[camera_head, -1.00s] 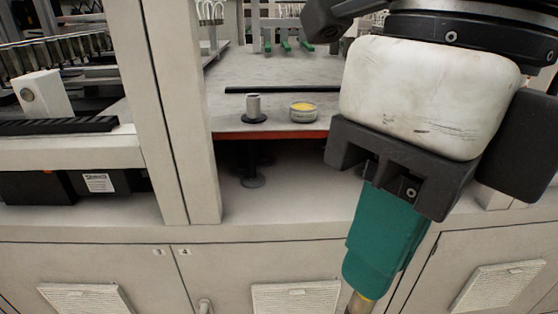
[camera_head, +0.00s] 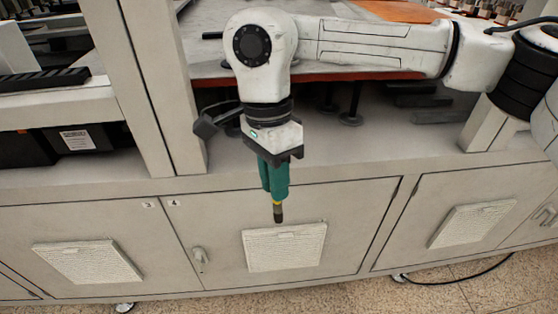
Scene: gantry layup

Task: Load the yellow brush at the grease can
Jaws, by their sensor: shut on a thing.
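My gripper (camera_head: 276,190) hangs down in front of the cabinet, below the white wrist. Teal parts show under its black body. It is shut on the yellow brush (camera_head: 278,211), which points down with a small yellow band and a dark tip in view. The upper part of the brush is hidden. The tip is in open air in front of the cabinet door and touches nothing that I can see. The grease can is not visible now; my arm and wrist cover part of the worktop.
The worktop with its red-orange front edge (camera_head: 392,76) lies behind and above the gripper. A white frame post (camera_head: 160,90) stands to its left. Cabinet doors with vent panels (camera_head: 284,246) fill the front. The floor shows at lower right.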

